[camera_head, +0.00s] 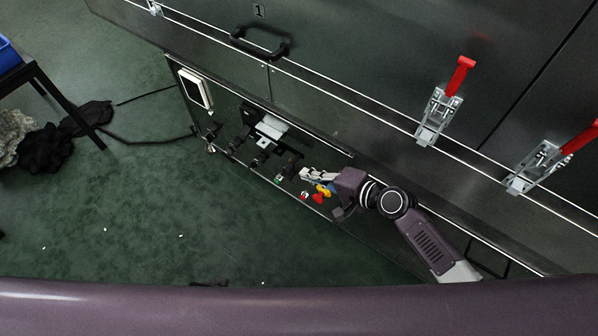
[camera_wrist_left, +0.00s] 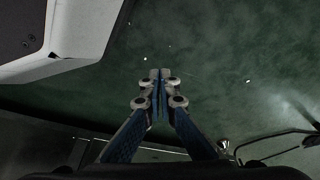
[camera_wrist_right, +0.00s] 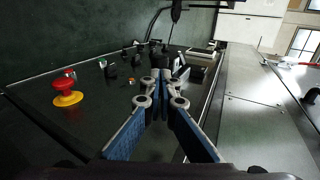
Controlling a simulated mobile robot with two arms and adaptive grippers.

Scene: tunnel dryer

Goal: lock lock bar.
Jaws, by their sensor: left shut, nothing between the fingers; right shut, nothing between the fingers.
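No part is plainly marked as the lock bar. Two metal toggle clamps with red handles stand on the dryer's dark metal face in the head view: one right of centre (camera_head: 437,112) and one at the far right (camera_head: 540,165). Both red handles point up and to the right. My right gripper (camera_head: 305,173) is shut and empty over the control panel, well left of the clamps. Its closed fingertips show in the right wrist view (camera_wrist_right: 163,77). My left gripper (camera_wrist_left: 159,76) is shut and empty above the green floor, seen only in the left wrist view.
The control panel (camera_head: 237,165) carries black switches, a screen (camera_head: 196,88) and a red button on a yellow base (camera_wrist_right: 67,91) near my right gripper. A black handle (camera_head: 260,45) sits on the dryer's face. Dark cloth (camera_head: 45,148) lies at left. The green floor is mostly clear.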

